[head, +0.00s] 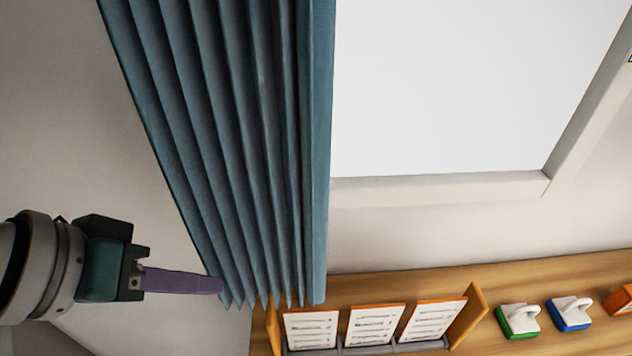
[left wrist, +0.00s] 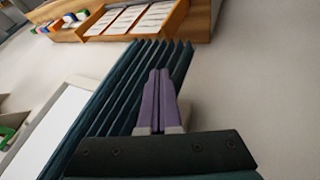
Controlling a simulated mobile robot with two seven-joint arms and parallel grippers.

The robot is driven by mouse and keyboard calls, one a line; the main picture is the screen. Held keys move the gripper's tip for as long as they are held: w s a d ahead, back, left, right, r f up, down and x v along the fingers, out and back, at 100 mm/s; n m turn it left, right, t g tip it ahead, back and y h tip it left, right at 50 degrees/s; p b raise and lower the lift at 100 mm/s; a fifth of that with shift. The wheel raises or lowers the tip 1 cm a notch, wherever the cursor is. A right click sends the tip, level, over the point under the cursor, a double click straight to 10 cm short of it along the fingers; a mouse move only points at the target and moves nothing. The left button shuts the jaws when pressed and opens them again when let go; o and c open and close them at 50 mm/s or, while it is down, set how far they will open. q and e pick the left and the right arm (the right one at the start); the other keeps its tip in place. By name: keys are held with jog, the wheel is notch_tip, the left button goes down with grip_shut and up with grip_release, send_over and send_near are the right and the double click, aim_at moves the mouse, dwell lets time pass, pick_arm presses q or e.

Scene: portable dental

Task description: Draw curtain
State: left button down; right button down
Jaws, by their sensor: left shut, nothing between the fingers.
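A blue pleated curtain (head: 235,130) hangs at the left side of a bright window (head: 470,85) in the head view, gathered in folds. It also shows in the left wrist view (left wrist: 119,90). My left gripper (head: 218,285) comes in from the left, shut and empty, with its purple fingertips at the curtain's lower left edge. In the left wrist view the shut fingers (left wrist: 158,75) lie in front of the curtain's folds near its hem. I cannot tell whether they touch the cloth. My right gripper is not in view.
A wooden shelf (head: 400,283) runs below the window. It bears a rack with orange-edged cards (head: 375,325), a green-based block (head: 518,320) and a blue-based block (head: 570,312). The wall (head: 80,120) left of the curtain is bare.

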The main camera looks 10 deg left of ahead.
pick_arm(q)
jog(key=shift+w+d+f+p, duration=0.25)
jog(key=shift+w+d+f, duration=0.65)
jog(key=shift+d+f, duration=0.3)
jog(key=shift+w+d+f+p, duration=0.3)
jog(key=shift+w+d+f, duration=0.6)
jog(key=shift+d+f, duration=0.3)
jog(key=shift+w+d+f+p, duration=0.25)
jog(key=shift+w+d+f, duration=0.65)
jog(key=shift+d+f, duration=0.3)
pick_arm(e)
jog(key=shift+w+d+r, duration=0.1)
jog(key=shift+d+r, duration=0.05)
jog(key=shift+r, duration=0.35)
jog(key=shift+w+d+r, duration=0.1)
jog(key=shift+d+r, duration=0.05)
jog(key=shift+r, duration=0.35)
pick_arm(q)
jog(key=shift+d+r, duration=0.1)
jog(key=shift+d, duration=0.05)
